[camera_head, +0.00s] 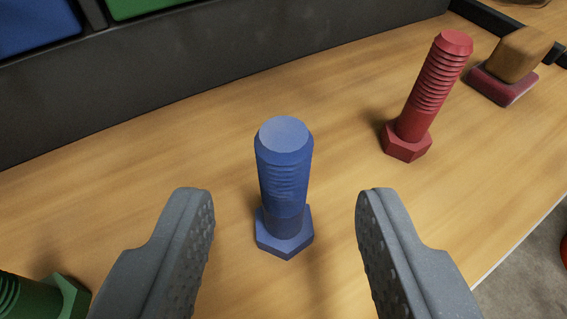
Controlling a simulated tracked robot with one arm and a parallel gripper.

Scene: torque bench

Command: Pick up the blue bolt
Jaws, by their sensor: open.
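The blue bolt (283,185) stands upright on its hex head on the wooden bench, near the middle of the view. Its threaded shank points up. My gripper (284,200) is open, with one grey finger to the left of the bolt and one to the right. There is a clear gap in the picture between each finger and the bolt. The gripper holds nothing. I cannot tell exactly how far the fingertips are above the bench.
A red bolt (432,92) stands on its head at the right. A green bolt (45,297) is partly cut off at lower left. A brush-like brown and red object (512,62) lies at upper right. A dark wall (200,60) runs behind the wooden bench (110,180).

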